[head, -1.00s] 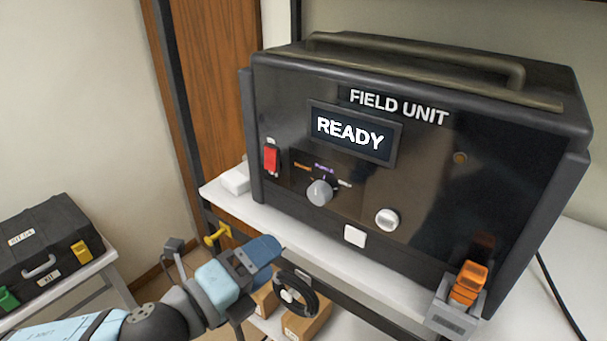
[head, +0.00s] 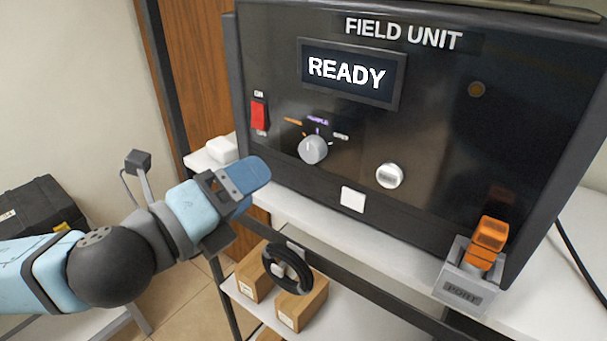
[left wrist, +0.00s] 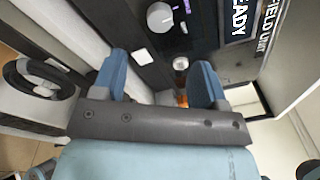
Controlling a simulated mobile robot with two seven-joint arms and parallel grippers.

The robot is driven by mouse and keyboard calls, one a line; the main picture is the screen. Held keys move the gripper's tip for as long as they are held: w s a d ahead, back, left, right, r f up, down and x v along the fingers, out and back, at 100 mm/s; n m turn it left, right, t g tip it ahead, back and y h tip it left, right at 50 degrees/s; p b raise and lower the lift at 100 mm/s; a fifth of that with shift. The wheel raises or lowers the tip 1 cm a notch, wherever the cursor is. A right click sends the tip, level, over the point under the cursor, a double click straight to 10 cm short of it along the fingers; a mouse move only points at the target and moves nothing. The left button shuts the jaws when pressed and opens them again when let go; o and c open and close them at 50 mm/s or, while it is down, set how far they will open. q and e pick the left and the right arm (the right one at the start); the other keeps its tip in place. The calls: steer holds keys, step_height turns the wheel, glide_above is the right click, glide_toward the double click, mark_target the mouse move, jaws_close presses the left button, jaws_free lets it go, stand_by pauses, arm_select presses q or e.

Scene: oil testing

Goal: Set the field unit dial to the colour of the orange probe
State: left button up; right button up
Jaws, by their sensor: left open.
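The black field unit (head: 425,140) stands on a white shelf, and its screen (head: 348,74) reads READY. Its grey dial (head: 313,149) sits under orange, purple and white marks; the pointer's exact aim is too small to tell. The dial also shows at the top of the left wrist view (left wrist: 160,17). My right gripper is not in view.
A red switch (head: 259,115) is left of the dial. A silver knob (head: 389,176) and a white square button (head: 353,199) are to the right and below. A black case (head: 35,215) is at left.

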mark_target(306, 152)
arm_select(q)
steer(key=p+x, duration=0.2)
steer(key=x, duration=0.8)
steer(key=shift+d+r, duration=0.1)
steer(key=shift+w+d, duration=0.3)
steer(key=shift+w, duration=0.1)
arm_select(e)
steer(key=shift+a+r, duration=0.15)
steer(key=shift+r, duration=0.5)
arm_select(q)
steer(key=c, duration=0.9)
steer(key=shift+c, duration=0.2)
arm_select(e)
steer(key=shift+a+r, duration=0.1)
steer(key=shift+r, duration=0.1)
